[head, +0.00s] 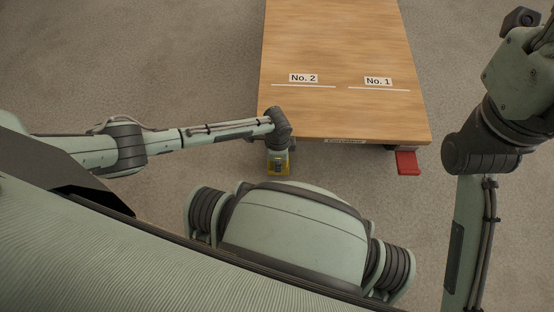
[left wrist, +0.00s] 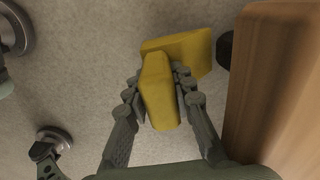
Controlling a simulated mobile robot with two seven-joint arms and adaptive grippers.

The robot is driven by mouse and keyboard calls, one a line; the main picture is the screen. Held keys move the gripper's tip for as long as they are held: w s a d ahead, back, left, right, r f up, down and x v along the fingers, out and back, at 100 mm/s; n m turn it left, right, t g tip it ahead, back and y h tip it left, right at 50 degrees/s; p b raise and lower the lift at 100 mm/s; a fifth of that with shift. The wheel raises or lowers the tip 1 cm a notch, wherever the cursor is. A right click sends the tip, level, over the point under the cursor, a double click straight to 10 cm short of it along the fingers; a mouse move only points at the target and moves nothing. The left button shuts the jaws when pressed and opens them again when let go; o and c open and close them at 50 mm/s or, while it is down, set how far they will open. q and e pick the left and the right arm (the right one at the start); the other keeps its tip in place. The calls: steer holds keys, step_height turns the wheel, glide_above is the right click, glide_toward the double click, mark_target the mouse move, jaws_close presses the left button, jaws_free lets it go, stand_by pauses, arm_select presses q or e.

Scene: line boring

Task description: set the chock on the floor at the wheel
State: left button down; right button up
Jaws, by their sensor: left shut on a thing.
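The yellow chock (left wrist: 190,50) is in my left gripper (left wrist: 158,82). The two fingers close on its raised middle part from both sides, and its wider part reaches beyond the fingertips. A dark wheel (left wrist: 225,50) shows partly beside the wooden side, close to the chock's right end with a narrow gap in the left wrist view. In the head view the chock (head: 278,171) shows below the left wrist, just off the front left corner of the wooden top. I cannot tell whether its underside touches the floor. My right gripper is not clearly in view; only its arm shows at the right.
The wooden top (head: 345,45) bears two labels, No. 2 (head: 303,78) and No. 1 (head: 378,81). A red piece (head: 407,162) sticks out below its front right edge. The carpet floor (head: 215,55) left of the wooden top is clear.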

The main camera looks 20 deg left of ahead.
arm_select(q)
steer(key=shift+w+a+f+t, duration=0.15)
steer(key=shift+w+a+f, duration=0.1)
steer(key=shift+w+a, duration=0.35)
steer(key=shift+w+a+f+t, duration=0.15)
steer(key=shift+w+a+f, duration=0.2)
steer(key=shift+w, duration=0.3)
steer(key=c, duration=1.2)
jaws_free()
steer(key=shift+s+d+r, duration=0.1)
steer(key=shift+d+r, duration=0.05)
steer(key=shift+r, duration=0.4)
step_height(320, 180, up, 8)
steer(key=d, duration=0.1)
steer(key=shift+s+r, duration=0.2)
steer(key=shift+s, duration=0.2)
steer(key=shift+s+d+f, duration=0.1)
steer(key=shift+s, duration=0.05)
